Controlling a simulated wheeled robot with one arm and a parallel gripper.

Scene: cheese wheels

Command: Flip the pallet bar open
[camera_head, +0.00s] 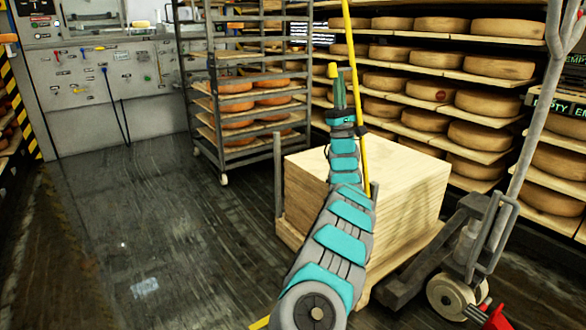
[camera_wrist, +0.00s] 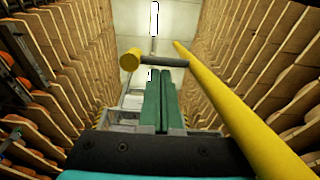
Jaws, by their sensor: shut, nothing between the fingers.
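The yellow pallet bar (camera_head: 358,95) stands steeply upright beside the wooden board stack in the head view, leaning slightly. In the wrist view the bar (camera_wrist: 228,100) runs diagonally along the right. A short dark cross-piece (camera_wrist: 160,59) joins it to a yellow round end (camera_wrist: 130,60), which also shows in the head view (camera_head: 332,70). My gripper (camera_head: 339,82) points up, left of the bar. Its green fingers (camera_wrist: 162,75) are closed together, empty, just below the cross-piece in the wrist picture. I cannot tell whether they touch it.
A stack of wooden boards (camera_head: 400,175) stands behind my arm. A pallet jack (camera_head: 470,240) is at the right. A wheeled rack (camera_head: 262,150) with cheese wheels stands behind left. Cheese shelves (camera_head: 430,115) line the right. The dark floor (camera_head: 130,240) at left is clear.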

